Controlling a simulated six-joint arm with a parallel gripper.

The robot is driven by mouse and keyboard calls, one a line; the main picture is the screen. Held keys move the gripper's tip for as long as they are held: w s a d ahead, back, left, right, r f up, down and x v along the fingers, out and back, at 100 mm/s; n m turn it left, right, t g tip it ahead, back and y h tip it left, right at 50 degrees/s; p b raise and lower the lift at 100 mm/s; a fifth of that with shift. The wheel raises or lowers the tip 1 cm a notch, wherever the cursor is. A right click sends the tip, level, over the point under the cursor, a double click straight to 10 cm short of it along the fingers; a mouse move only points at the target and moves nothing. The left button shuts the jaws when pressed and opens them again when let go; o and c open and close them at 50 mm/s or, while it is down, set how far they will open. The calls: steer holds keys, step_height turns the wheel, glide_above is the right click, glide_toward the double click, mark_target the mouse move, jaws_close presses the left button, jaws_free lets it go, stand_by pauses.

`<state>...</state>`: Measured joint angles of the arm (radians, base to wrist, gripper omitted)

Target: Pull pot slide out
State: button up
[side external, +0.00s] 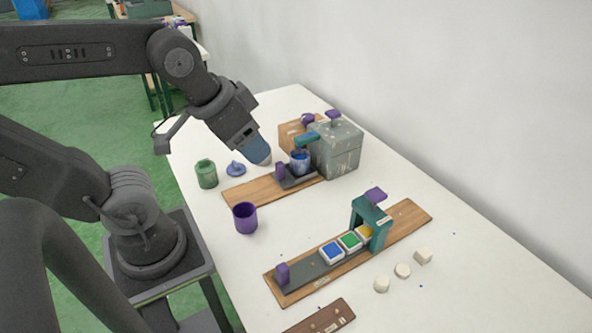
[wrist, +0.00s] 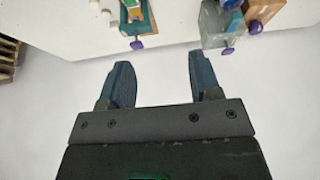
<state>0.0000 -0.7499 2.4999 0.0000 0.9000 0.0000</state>
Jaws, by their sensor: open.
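My gripper (side external: 262,162) is above and left of the pot and handle, apart from both. In the wrist view its two blue-grey fingers (wrist: 158,75) are spread with nothing between them. The grey box also shows there (wrist: 214,28).
A green jar (side external: 206,174), a blue lid-like piece (side external: 236,169) and a purple cup (side external: 245,218) stand left. Another board (side external: 411,214) carries a green arch (side external: 371,221) and coloured blocks (side external: 333,252). Several pale pieces (side external: 402,271) lie right. Clear table borders the wall.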

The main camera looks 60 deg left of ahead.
steer(key=shift+c, duration=0.4)
steer(key=shift+w+a, duration=0.1)
steer(key=shift+w, duration=0.05)
steer(key=shift+c, duration=0.8)
steer(key=w+a+f+n+g, duration=0.1)
steer(key=w+a+n, duration=0.1)
steer(key=w+n, duration=0.1)
steer(key=w+a+f+n+g, duration=0.1)
steer(key=w+a+n, duration=0.2)
steer(key=w+a+f+n, duration=0.1)
steer(key=w+a+n, duration=0.1)
steer(key=w+n, duration=0.1)
steer(key=shift+w+a+g+y, duration=0.15)
steer(key=shift+a+g+y, duration=0.15)
steer(key=shift+g+y, duration=0.1)
steer(key=shift+c, duration=1.1)
steer(key=n+g, duration=0.3)
steer(key=n, duration=0.6)
glide_above(279, 163)
step_height(279, 163, down, 10)
steer(key=shift+h, duration=0.4)
step_height(279, 163, down, 13)
steer(key=shift+d+r, duration=0.1)
steer(key=shift+c, duration=0.4)
jaws_close()
